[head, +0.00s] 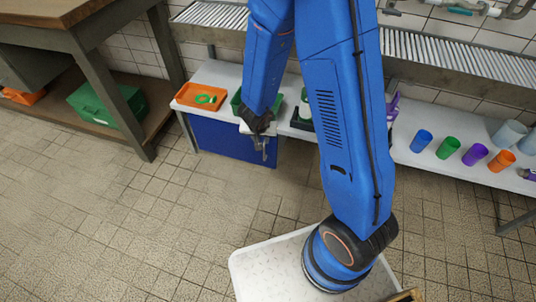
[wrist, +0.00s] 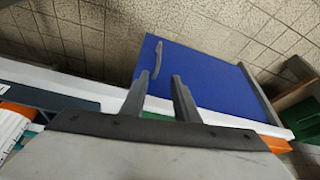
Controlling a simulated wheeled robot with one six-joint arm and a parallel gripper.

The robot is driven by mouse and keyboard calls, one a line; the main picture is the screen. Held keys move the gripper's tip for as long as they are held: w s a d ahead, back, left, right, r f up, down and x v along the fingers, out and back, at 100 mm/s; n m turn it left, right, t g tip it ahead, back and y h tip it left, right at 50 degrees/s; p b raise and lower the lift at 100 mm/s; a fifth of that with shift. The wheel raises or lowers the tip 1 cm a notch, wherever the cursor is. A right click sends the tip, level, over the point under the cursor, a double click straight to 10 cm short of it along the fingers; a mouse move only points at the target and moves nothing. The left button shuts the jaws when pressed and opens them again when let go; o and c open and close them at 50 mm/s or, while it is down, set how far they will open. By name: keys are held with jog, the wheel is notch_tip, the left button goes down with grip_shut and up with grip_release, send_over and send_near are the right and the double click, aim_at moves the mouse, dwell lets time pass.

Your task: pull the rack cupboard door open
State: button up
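The blue rack cupboard door (head: 217,139) is below the white shelf in the head view and looks shut. In the wrist view the blue door (wrist: 205,75) fills the upper middle. Its slim grey handle (wrist: 158,58) is near the door's left edge there. My gripper (head: 265,150) is in front of the door's right part in the head view. In the wrist view my gripper (wrist: 160,75) is open, and nothing shows gripped. The handle appears just beyond the fingertips, nearer the left finger; the exact gap cannot be told.
The white shelf (head: 473,178) carries an orange tray (head: 190,96) and several coloured cups, including a blue cup (head: 421,141). A wooden bench (head: 82,75) with a green crate (head: 108,106) stands left. The tiled floor before the cupboard is clear.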

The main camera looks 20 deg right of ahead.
aim_at(264, 150)
jog(key=x, duration=1.7)
jog(key=shift+s+d+f, duration=0.1)
jog(key=shift+d+f, duration=0.05)
jog(key=shift+f, duration=0.15)
grip_shut()
